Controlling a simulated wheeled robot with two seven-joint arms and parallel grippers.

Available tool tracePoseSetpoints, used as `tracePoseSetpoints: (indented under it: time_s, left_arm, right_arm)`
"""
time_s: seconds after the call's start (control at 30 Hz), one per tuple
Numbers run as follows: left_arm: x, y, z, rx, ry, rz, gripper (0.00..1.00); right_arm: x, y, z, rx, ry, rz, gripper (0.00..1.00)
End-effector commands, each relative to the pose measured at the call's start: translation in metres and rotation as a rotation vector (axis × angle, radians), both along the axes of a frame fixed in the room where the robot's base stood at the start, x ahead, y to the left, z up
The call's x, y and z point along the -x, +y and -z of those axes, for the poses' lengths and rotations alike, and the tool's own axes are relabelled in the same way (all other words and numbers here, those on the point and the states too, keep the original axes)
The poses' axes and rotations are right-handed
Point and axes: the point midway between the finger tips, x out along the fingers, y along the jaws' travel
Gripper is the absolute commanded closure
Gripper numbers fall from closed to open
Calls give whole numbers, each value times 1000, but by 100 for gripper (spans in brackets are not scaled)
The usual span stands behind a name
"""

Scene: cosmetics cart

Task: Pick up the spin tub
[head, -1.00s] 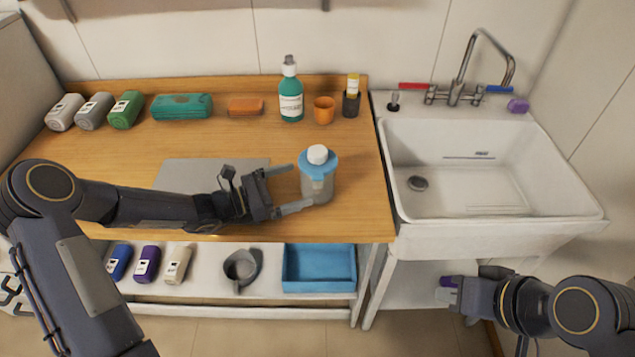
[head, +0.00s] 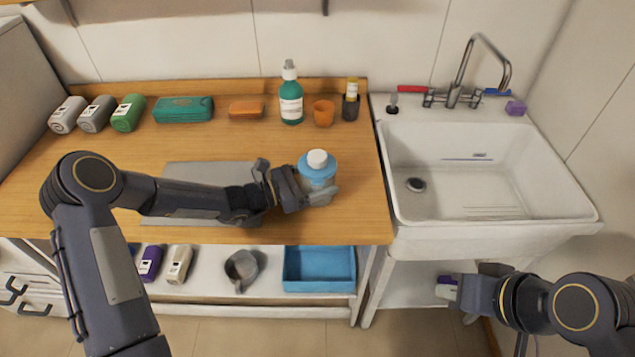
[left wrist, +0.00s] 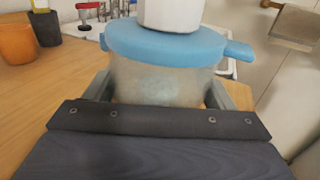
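The spin tub is a clear tub with a blue lid and a white knob (head: 317,160). It stands upright near the front right of the wooden counter. In the left wrist view the tub (left wrist: 160,80) fills the space between the fingers, below its blue rim. My left gripper (head: 318,190) reaches it from the left, with one finger on each side of its body. The fingers look open around the tub; firm contact cannot be made out. My right gripper (head: 455,290) is low in front of the sink, its fingers mostly hidden.
A teal pump bottle (head: 291,95), orange cup (head: 323,112) and dark holder (head: 350,107) stand behind the tub. A grey mat (head: 180,205) lies left. The white sink (head: 490,180) is right. A blue tray (head: 320,268) and grey jug (head: 241,268) sit below.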

Motion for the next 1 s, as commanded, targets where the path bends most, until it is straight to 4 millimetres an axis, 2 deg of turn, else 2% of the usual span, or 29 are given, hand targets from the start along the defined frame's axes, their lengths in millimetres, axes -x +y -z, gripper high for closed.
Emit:
tracePoseSetpoints:
  time_s: [0.03,0.2,0.23,0.57,0.87,1.0]
  left_arm:
    - [0,0,0,0,0,0,31]
    - [0,0,0,0,0,0,54]
    - [0,0,-1,1,-2,0,55]
    - [0,0,-4,1,-3,1,55]
    - [0,0,-32,1,-6,1,55]
    - [15,0,-49,0,-4,1,55]
  right_arm:
    - [0,0,0,0,0,0,100]
    - [0,0,0,0,0,0,100]
    - [0,0,0,0,0,0,100]
    - [0,0,0,0,0,0,100]
    - [0,0,3,0,0,0,100]
    - [0,0,7,0,0,0,100]
